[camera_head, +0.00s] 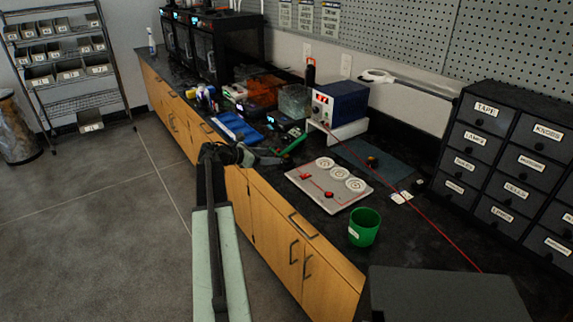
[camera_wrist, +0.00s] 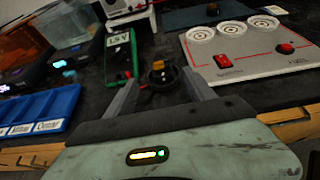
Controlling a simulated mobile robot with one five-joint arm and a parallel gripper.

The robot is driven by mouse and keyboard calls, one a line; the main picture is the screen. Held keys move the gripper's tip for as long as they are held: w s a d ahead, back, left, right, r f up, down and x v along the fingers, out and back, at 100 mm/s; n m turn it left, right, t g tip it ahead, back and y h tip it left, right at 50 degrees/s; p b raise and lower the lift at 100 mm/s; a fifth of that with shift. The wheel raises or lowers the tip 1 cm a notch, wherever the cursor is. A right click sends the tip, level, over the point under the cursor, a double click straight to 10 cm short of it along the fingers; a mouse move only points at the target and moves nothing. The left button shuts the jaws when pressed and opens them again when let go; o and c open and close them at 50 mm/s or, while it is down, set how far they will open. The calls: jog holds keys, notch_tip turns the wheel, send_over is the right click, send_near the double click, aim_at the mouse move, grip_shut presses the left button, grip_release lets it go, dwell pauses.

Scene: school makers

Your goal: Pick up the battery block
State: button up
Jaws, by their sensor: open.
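In the head view my gripper (camera_head: 271,157) is just left of the green-edged block.
A pale board with white dials and red parts (camera_wrist: 250,50) lies to the right. A blue labelled tray (camera_wrist: 40,112) is at left. A blue-and-white power supply (camera_head: 340,101) stands behind. A green cup (camera_head: 364,227) and drawer cabinet (camera_head: 505,160) are farther right.

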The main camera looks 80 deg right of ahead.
aim_at(285, 157)
jog(key=shift+b+x, duration=0.5)
jog(key=shift+x, duration=0.5)
jog(key=b+x, duration=0.2)
jog(key=x, duration=0.3)
jog(key=shift+s+d+f, duration=0.1)
jog(key=shift+s+f, duration=0.15)
jog(key=shift+f, duration=0.05)
jog(key=shift+r, duration=0.1)
grip_shut()
jog(key=shift+r+p, duration=0.45)
jog(key=shift+p, duration=0.1)
notch_tip(285, 157, up, 3)
jog(key=p, duration=0.3)
jog(key=shift+r, duration=0.15)
jog(key=w+a+p, duration=0.1)
jog(key=w+a, duration=0.1)
jog(key=a, duration=1.4)
jog(key=shift+w+r, duration=0.4)
